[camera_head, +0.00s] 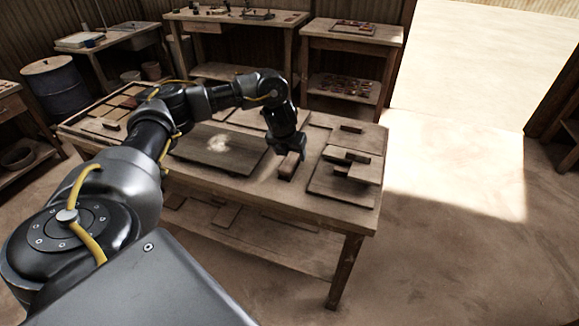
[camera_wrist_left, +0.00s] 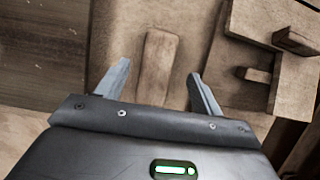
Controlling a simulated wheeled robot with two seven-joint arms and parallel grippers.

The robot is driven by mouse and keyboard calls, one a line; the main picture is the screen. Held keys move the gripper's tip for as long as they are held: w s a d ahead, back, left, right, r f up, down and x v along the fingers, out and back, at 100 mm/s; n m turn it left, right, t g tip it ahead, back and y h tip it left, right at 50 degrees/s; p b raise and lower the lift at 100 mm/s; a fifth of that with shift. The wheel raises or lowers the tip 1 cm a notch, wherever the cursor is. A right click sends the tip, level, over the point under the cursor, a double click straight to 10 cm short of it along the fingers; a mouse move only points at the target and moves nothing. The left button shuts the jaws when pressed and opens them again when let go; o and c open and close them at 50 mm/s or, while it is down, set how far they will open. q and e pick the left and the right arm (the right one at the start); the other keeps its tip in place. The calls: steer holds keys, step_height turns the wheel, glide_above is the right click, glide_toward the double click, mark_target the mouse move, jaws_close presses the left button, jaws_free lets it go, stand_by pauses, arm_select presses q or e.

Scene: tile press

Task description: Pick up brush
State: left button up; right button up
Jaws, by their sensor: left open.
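The brush seems to be the small wooden block with a rounded back (camera_head: 288,166) on the work table (camera_head: 240,185); its bristles cannot be seen. In the left wrist view the block (camera_wrist_left: 159,62) lies lengthwise ahead, between the lines of my two fingers. My left gripper (camera_head: 289,147) points down over the table at the block, and its fingers (camera_wrist_left: 157,75) are open on either side with gaps. Nothing is held. Whether the fingers are level with the block cannot be told. My right gripper is not in view.
A wooden press or board stack (camera_head: 342,187) with raised blocks stands close right of the brush. A dark flat board (camera_head: 215,160) with a pale powder patch lies to the left. Other benches (camera_head: 350,42) and a blue drum (camera_head: 57,90) stand behind.

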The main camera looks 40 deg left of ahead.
mark_target(290, 159)
arm_select(q)
steer(key=shift+a+f, duration=0.1)
steer(key=shift+f, duration=0.25)
steer(key=shift+p+x, duration=0.4)
steer(key=shift+x, duration=1.95)
steer(key=shift+s+f, duration=0.15)
steer(key=shift+f, duration=0.05)
steer(key=c, duration=1.1)
